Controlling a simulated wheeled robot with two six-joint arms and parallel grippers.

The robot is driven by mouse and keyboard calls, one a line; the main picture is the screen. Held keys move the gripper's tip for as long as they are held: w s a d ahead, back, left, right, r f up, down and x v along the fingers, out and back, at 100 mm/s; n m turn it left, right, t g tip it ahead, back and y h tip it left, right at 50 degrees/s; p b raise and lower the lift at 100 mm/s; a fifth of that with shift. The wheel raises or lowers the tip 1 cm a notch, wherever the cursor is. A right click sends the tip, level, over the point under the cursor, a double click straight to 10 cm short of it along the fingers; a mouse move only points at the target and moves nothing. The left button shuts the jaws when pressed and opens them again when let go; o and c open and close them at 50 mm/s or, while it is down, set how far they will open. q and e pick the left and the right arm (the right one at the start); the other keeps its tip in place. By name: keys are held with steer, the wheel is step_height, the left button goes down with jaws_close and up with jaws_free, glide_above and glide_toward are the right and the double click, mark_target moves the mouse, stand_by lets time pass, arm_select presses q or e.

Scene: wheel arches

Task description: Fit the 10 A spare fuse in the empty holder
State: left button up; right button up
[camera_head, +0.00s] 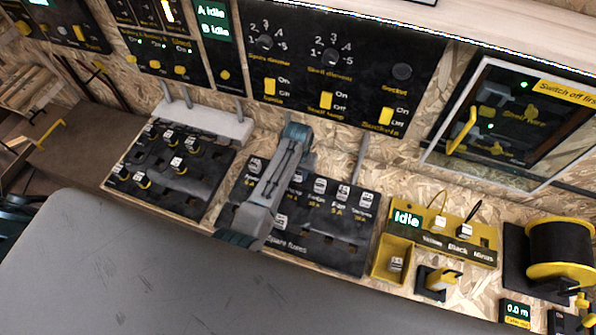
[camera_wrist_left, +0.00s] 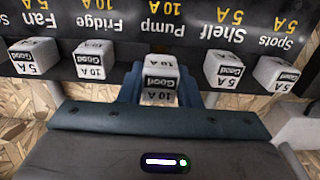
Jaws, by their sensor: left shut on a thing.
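My left gripper (camera_wrist_left: 160,90) is shut on a white fuse (camera_wrist_left: 157,97) marked 10 A and Good. In the left wrist view the held fuse is in line with the Pump 10 A position; I cannot tell whether it is fully seated. Other fuses stand in their holders beside it: Fan, Fridge (camera_wrist_left: 90,60), Shelf (camera_wrist_left: 224,68) and Spots. In the head view my left forearm crosses the fuse panel (camera_head: 335,250) and hides part of it; the gripper's blue body (camera_head: 297,135) is at the panel's wall side. One spare fuse (camera_head: 280,221) shows in the spare row. My right gripper is out of view.
A yellow tray (camera_head: 379,270) holding one white fuse stands right of the panel, near a yellow tester (camera_head: 480,250) reading Idle. A black panel of plugs (camera_head: 195,190) is at left. A cable reel (camera_head: 560,248) stands at far right. The grey surface in front is clear.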

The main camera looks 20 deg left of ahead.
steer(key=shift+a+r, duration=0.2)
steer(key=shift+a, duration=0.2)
arm_select(q)
steer(key=shift+f, duration=0.2)
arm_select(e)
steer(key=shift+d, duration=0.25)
arm_select(q)
steer(key=shift+f, duration=0.35)
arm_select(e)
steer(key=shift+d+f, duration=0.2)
arm_select(q)
steer(key=shift+f, duration=0.2)
steer(key=shift+f, duration=0.2)
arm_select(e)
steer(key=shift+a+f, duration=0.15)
arm_select(q)
steer(key=shift+f+b, duration=0.4)
steer(key=shift+f, duration=0.1)
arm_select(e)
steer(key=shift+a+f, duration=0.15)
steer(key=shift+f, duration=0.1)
arm_select(q)
steer(key=shift+f, duration=0.1)
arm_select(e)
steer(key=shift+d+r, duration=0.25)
